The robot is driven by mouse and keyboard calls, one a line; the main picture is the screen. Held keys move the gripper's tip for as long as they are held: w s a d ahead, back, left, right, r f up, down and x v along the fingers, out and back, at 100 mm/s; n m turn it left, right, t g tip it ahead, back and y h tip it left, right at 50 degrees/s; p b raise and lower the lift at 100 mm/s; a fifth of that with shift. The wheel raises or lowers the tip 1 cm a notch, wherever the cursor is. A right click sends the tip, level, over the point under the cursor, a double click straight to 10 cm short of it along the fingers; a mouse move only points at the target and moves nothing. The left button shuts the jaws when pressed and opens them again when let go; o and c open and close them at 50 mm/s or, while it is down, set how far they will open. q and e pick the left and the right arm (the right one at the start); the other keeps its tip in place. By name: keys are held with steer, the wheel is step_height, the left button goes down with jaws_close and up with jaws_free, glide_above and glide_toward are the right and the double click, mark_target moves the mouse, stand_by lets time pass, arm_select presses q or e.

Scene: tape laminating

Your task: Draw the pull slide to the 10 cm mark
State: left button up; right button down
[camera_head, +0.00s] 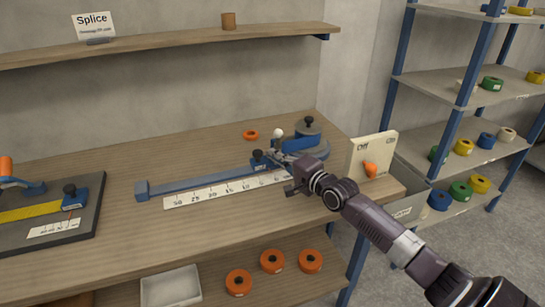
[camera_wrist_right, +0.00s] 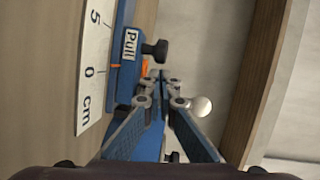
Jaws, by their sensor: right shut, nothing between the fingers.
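The blue pull slide (camera_head: 259,161) with a black knob sits near the right end of a blue rail (camera_head: 205,181). In the right wrist view the slide (camera_wrist_right: 128,44) is labelled "Pull", and its orange pointer (camera_wrist_right: 115,66) is close to the 0 mark. A white ruler (camera_head: 222,189) runs along the rail, with 0 at its right end; its 0 and 5 marks show in the right wrist view (camera_wrist_right: 93,60). My right gripper (camera_head: 277,160) is shut and empty, just right of the slide. Whether it touches the slide is unclear. My left gripper is out of view.
A blue tape holder (camera_head: 303,142) and a white ball knob (camera_head: 277,133) stand behind my right gripper. A sign panel with an orange switch (camera_head: 371,169) stands at the bench's right edge. A dark board (camera_head: 80,235) with a yellow strip lies left.

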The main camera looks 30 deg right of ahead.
steer(key=shift+a+r, duration=0.1)
steer(key=a+p, duration=0.3)
steer(key=shift+w+r+p, duration=0.25)
steer(key=shift+w+p, duration=0.05)
steer(key=shift+w, duration=0.1)
steer(key=a+p, duration=0.1)
steer(key=a, duration=0.2)
steer(key=w+a+p, duration=0.1)
steer(key=a+p, duration=0.1)
steer(key=shift+w+a+f+p, duration=0.1)
steer(key=shift+w+a+p, duration=0.1)
steer(key=shift+a+p, duration=0.15)
steer(key=shift+w+a+f, duration=0.1)
steer(key=shift+a+f, duration=0.05)
steer(key=shift+a, duration=0.35)
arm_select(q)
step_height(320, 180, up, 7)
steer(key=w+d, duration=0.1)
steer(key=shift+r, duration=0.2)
